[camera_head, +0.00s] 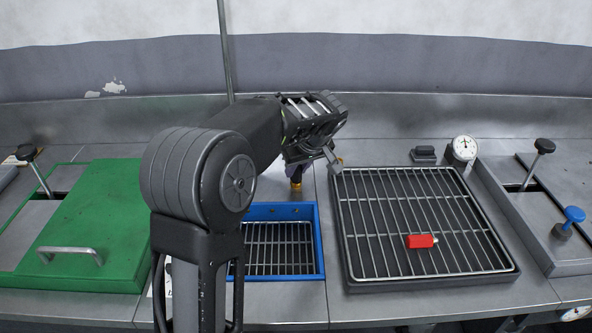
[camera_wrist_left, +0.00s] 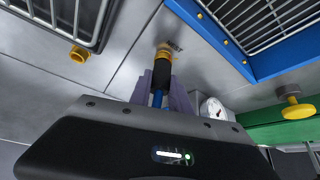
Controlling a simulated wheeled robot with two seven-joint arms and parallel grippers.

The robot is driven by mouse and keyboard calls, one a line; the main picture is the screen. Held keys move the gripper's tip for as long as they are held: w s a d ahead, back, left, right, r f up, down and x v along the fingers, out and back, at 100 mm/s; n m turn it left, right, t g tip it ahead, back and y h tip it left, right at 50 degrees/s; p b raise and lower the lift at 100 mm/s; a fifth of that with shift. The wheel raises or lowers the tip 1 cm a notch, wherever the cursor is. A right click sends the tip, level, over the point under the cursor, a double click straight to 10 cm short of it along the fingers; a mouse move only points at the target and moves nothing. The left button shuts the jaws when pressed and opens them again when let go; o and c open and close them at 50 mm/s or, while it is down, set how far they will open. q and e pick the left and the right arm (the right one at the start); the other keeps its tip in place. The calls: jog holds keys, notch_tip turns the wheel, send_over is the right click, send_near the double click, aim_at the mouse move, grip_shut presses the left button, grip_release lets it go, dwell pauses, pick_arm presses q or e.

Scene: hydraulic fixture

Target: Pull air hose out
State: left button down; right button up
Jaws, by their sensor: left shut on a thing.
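The air hose shows in the left wrist view as a blue tube (camera_wrist_left: 157,98) with a black sleeve (camera_wrist_left: 161,73) and a gold end fitting (camera_wrist_left: 164,52). The gold end is at or very close to the steel worktop; I cannot tell if it is still seated. My left gripper (camera_wrist_left: 161,93) is shut on the hose, one finger on each side. My right gripper is not in view.
A blue-framed grate tray (camera_head: 322,245) lies in front of the hose. A larger steel grate (camera_head: 390,215) with a red block (camera_head: 420,241) is to the right, with a gauge (camera_head: 464,149) behind. A green lid (camera_head: 90,225) is to the left.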

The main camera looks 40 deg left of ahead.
pick_arm(q)
jog(key=shift+r, duration=0.1)
dwell(0.3)
jog(key=shift+r+p, duration=1.65)
jog(key=shift+r, duration=0.85)
